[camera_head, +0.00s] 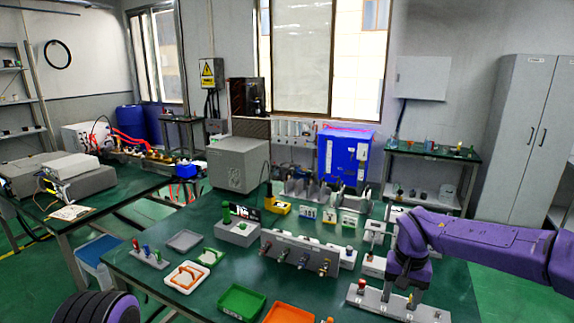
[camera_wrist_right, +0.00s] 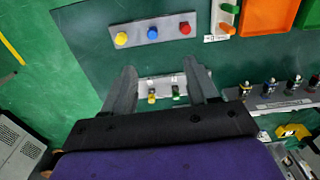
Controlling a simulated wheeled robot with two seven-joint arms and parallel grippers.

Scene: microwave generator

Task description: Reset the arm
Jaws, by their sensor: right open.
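My right arm, purple, comes in from the right in the head view, and its gripper (camera_head: 397,285) points down over the green worktable (camera_head: 205,245). In the right wrist view the two dark fingers of the right gripper (camera_wrist_right: 163,82) stand apart. A small pale base with a yellow and a green piece (camera_wrist_right: 163,92) shows between and below the fingers. Nothing is visibly held. A grey strip (camera_wrist_right: 172,24) with yellow, blue and red knobs lies beyond the fingertips; it also shows in the head view (camera_head: 385,305), partly hidden by the arm. My left gripper is out of view.
An orange tray (camera_head: 283,315) and a green tray (camera_head: 240,303) lie at the table's front. A panel with several switches (camera_head: 300,253) stands left of the right gripper. A grey box (camera_head: 238,165) and a blue cabinet (camera_head: 340,158) stand toward the back.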

